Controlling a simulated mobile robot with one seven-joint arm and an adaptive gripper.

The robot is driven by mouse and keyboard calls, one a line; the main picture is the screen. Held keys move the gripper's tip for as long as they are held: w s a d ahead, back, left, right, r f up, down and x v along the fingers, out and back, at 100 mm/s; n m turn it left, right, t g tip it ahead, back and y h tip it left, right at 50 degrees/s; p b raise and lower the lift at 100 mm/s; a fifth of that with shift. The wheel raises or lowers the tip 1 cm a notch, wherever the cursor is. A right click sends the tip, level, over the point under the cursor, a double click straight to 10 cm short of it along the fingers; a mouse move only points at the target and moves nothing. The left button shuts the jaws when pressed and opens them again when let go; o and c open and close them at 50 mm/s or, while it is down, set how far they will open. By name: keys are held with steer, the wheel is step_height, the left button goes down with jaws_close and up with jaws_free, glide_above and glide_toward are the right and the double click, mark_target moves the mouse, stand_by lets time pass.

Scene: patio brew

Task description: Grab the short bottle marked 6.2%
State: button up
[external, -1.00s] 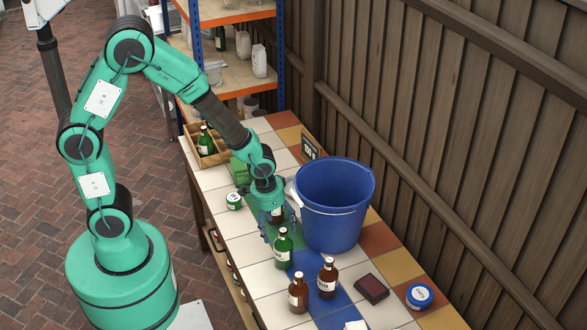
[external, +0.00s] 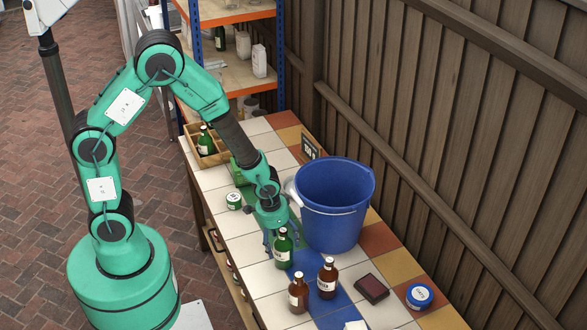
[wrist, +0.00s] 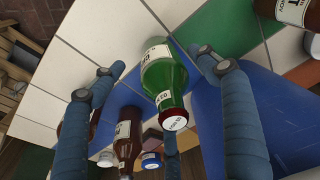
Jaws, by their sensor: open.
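A green bottle (external: 283,252) with a white label stands upright on the tiled table, at the front of my gripper in the external view. In the wrist view the green bottle (wrist: 165,80) sits between my spread blue fingers. My gripper (external: 281,240) is open, with no clear contact on the bottle. Brown bottles stand nearby: one (external: 327,278) and another (external: 298,293) in front. In the wrist view one brown bottle (wrist: 128,135) is low, and another (wrist: 290,10) is cut off at top right. I cannot read a 6.2% marking on any label.
A large blue bucket (external: 335,215) stands close to the right of my gripper. A dark red box (external: 371,288) and a blue-lidded tin (external: 419,296) lie front right. A green-lidded tin (external: 234,200) and a wooden crate (external: 213,158) holding a green bottle are behind.

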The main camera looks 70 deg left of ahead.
mark_target(284, 249)
steer(key=shift+f, duration=0.15)
steer(key=shift+w+f+b, duration=0.2)
steer(key=shift+f+b, duration=0.05)
steer(key=shift+f, duration=0.6)
steer(key=shift+w+f+b, duration=0.2)
steer(key=shift+f+b, duration=0.05)
steer(key=shift+f, duration=0.55)
steer(key=shift+w+f+b, duration=0.2)
steer(key=shift+f+b, duration=0.05)
steer(key=shift+f, duration=0.6)
steer(key=c, duration=1.7)
steer(key=shift+r, duration=0.1)
steer(key=shift+c, duration=0.2)
steer(key=shift+r, duration=0.4)
step_height(284, 249, up, 3)
steer(key=shift+w+p, duration=0.1)
steer(key=shift+p, duration=0.55)
steer(key=s, duration=0.5)
steer(key=s+a+p, duration=0.1)
steer(key=s, duration=0.4)
steer(key=s+r, duration=0.1)
steer(key=s, duration=0.5)
steer(key=shift+a, duration=0.4)
